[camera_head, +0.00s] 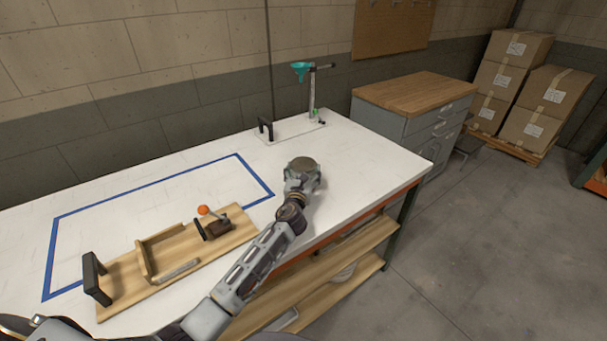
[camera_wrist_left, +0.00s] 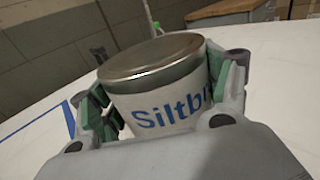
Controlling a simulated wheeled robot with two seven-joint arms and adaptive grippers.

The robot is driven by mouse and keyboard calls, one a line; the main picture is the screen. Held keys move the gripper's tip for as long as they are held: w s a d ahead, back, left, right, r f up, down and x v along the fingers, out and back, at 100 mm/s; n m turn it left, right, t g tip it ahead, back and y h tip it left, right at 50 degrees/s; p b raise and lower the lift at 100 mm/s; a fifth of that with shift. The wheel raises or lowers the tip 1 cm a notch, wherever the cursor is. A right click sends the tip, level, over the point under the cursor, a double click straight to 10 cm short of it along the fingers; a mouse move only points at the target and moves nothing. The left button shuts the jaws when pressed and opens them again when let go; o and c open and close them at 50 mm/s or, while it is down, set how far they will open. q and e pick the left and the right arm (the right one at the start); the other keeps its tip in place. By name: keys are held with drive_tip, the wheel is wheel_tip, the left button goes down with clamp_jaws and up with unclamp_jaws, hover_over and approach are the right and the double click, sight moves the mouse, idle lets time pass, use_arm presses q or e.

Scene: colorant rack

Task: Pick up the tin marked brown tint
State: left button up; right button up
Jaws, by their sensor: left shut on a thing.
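A tin with a grey metal lid (camera_head: 303,163) is at the right part of the white table. No words "brown tint" show. My left gripper (camera_head: 301,181) is shut around the tin, with green pads (camera_wrist_left: 160,95) against both sides. The tin's base is hidden, so I cannot tell whether it touches the table. My right gripper is not in view.
A wooden fixture board (camera_head: 120,290) with a black handle and an orange-knobbed clamp lies at the front left. A stand with a teal funnel (camera_head: 302,70) is at the back. A cabinet (camera_head: 415,100) stands to the right.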

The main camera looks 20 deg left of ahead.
use_arm(q)
drive_tip(key=shift+r, duration=0.55)
wheel_tip(320, 180, up, 7)
drive_tip(key=shift+f+p, duration=0.1)
drive_tip(key=shift+p, duration=1.05)
drive_tip(key=shift+r, duration=0.9)
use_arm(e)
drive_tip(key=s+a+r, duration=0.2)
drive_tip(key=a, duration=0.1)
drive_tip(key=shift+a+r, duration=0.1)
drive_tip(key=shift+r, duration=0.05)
